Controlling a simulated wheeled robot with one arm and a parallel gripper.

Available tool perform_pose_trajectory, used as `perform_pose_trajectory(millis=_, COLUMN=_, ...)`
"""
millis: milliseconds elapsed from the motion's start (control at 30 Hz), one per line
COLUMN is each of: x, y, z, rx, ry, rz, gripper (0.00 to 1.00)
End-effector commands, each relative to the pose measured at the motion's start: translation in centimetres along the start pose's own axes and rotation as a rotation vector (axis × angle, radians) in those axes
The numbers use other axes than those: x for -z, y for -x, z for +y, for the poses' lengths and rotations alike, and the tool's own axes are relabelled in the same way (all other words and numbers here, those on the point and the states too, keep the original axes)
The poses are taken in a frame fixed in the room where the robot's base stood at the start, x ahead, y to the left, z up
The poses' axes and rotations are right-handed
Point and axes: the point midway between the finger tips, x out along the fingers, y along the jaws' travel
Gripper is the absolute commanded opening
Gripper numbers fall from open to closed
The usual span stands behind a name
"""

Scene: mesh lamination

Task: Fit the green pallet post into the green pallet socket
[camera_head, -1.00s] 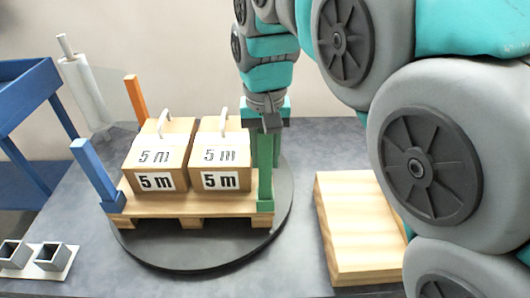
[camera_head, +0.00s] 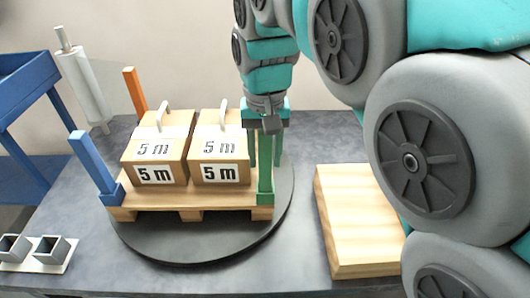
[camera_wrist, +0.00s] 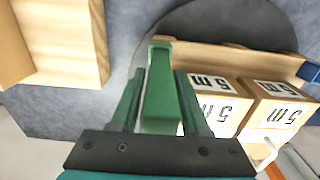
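The green pallet post (camera_head: 265,164) stands upright at the pallet's front right corner, its foot in the green socket (camera_head: 265,198). My gripper (camera_head: 265,160) is above that corner with its green fingers spread, one on each side of the post. In the wrist view the post (camera_wrist: 160,90) lies between the two fingers (camera_wrist: 158,85), with narrow gaps showing beside it. The inside of the socket is hidden. The wooden pallet (camera_head: 190,203) rests on a dark round turntable (camera_head: 200,248).
Two 5 m cartons (camera_head: 156,172) with white handles sit on the pallet. A blue post (camera_head: 93,165) and an orange post (camera_head: 134,92) stand at its left corners. A wooden block (camera_head: 355,225) lies to the right, and a plate with two grey square tubes (camera_head: 48,250) at front left.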

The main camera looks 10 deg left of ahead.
Motion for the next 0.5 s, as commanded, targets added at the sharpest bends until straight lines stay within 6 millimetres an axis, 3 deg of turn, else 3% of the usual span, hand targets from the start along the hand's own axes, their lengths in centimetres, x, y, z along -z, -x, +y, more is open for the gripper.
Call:
perform_pose_trajectory(millis=200, x=0.00, y=0.02, z=0.00, rx=0.000, ry=0.000, rz=0.000, gripper=0.70)
perform_pose_trajectory(millis=500, x=0.05, y=0.28, z=-0.01, rx=0.001, ry=0.000, rz=0.001, gripper=0.70)
